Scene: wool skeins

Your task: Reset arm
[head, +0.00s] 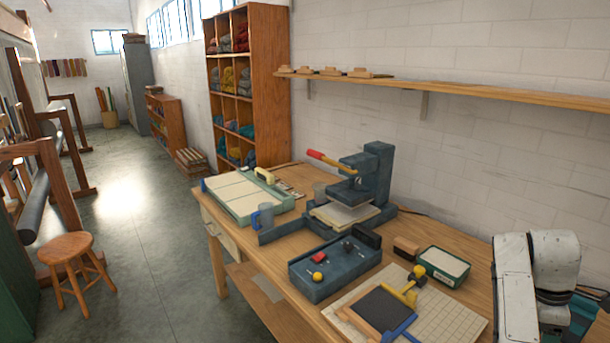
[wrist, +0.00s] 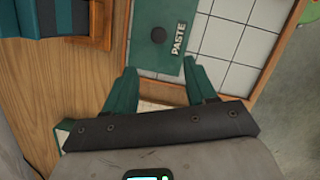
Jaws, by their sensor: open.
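My arm (head: 540,285) is folded at the right end of the workbench in the head view. My gripper (wrist: 162,80) shows in the wrist view with its two teal fingers spread apart and nothing held between them. A green panel lettered PASTE (wrist: 174,60), with a dark round knob, lies beyond the fingertips. I cannot tell how far below the fingers it is. The fingertips are hard to make out in the head view.
The workbench (head: 233,268) carries a dark press (head: 375,185), a control box (head: 325,280), a gridded board (head: 450,325), a green-sided box (head: 443,266) and a blue mug (head: 263,216). A wall shelf (head: 470,88) runs above. Open floor (head: 150,235) lies left, with a stool (head: 65,248).

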